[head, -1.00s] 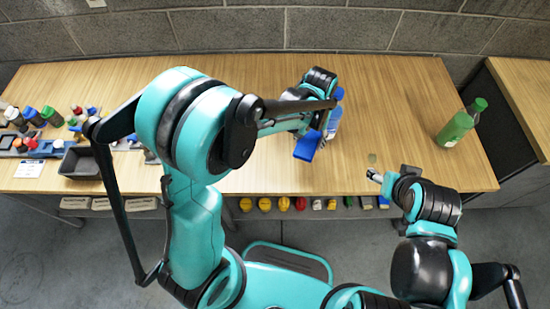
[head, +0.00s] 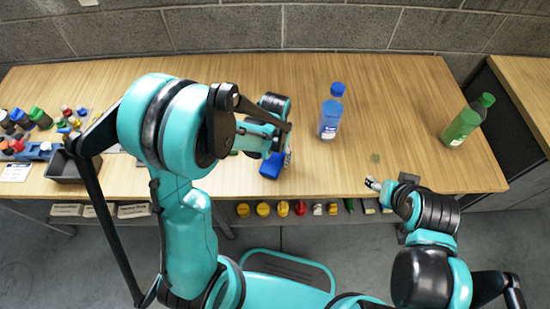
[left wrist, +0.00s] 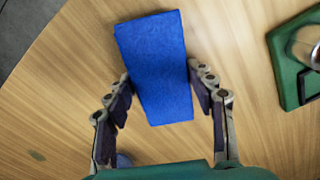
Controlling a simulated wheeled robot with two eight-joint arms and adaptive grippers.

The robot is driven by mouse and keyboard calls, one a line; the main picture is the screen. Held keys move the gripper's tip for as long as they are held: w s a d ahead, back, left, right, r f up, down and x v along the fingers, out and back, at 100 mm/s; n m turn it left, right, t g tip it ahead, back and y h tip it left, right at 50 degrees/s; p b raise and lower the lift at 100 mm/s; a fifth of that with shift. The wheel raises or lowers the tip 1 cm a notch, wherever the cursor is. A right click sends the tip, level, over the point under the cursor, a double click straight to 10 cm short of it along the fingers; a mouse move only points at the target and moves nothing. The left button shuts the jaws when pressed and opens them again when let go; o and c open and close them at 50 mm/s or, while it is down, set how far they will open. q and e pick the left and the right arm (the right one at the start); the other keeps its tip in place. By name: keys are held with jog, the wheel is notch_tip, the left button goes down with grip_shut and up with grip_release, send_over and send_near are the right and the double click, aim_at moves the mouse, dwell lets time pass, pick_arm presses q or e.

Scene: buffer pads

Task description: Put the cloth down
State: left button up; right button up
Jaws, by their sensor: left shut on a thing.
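A blue cloth (left wrist: 152,55), a flat folded-looking rectangle, is held between the fingers of my left gripper (left wrist: 160,76). In the head view the cloth (head: 271,166) shows below my left gripper (head: 283,156), over the front middle of the wooden table (head: 320,175). Part of it is hidden by the gripper there. I cannot tell whether the cloth touches the table. My right gripper (head: 374,185) is near the table's front edge at the right, away from the cloth; its fingers are too small to read.
A blue bottle (head: 330,117) stands right of the cloth, and a green bottle (head: 462,125) is further right. A green item (left wrist: 287,75) lies right of the cloth in the left wrist view. A dark tray (head: 66,168) sits at the left. Table between the bottles is clear.

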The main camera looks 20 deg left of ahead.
pick_arm(q)
jog(key=shift+r, duration=0.1)
jog(key=shift+f, duration=0.2)
jog(key=o, duration=1.2)
jog(key=shift+r, duration=0.1)
